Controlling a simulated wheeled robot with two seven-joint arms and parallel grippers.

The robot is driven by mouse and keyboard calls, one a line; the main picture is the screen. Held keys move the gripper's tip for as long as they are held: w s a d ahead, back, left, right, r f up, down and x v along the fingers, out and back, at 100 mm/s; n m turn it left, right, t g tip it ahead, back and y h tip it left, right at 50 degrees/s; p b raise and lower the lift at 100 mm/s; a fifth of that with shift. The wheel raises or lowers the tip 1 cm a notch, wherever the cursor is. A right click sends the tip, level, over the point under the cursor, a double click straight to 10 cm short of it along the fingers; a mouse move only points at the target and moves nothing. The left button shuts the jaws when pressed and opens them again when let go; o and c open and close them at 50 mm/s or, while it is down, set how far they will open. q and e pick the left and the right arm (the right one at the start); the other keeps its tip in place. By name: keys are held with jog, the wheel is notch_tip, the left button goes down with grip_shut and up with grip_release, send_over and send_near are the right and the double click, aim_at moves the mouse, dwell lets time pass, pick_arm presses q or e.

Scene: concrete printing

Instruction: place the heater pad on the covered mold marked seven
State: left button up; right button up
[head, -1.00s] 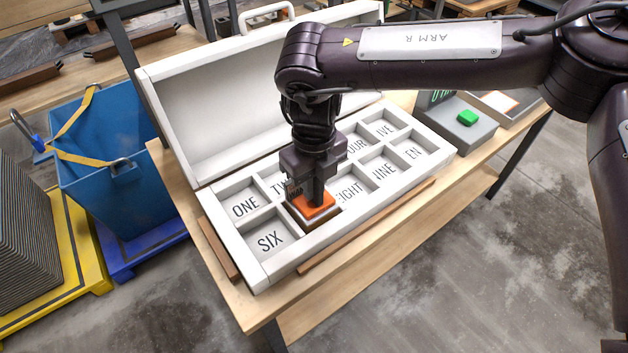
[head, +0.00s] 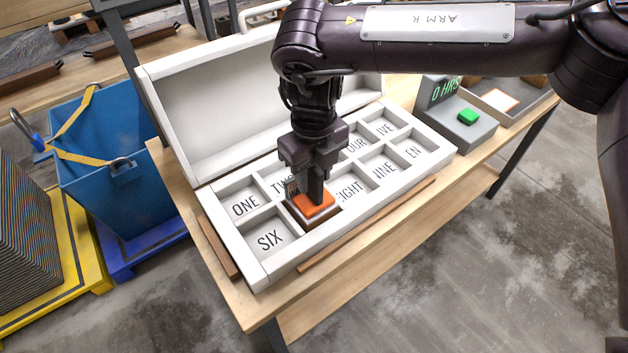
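The orange heater pad (head: 316,205) is in the front-row compartment between SIX and EIGHT, whose own marking is hidden. A brown block (head: 325,218) shows under and beside the pad; I cannot tell whether the pad rests flat on it. My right gripper (head: 315,192) points down from above, its fingers close together at the middle of the pad, and looks shut on it. A small dark tag (head: 291,189) stands beside the pad, its writing unreadable. My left gripper is out of view.
The white open box (head: 255,273) has compartments lettered ONE to TEN, partly hidden by my arm. Its raised lid (head: 215,125) stands behind. A grey device (head: 456,131) with a green button and display stands right. A blue bin (head: 105,190) is left of the table.

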notch_tip(320, 180, up, 10)
jog(key=shift+f, duration=0.2)
jog(key=shift+s+f, duration=0.1)
dwell(0.4)
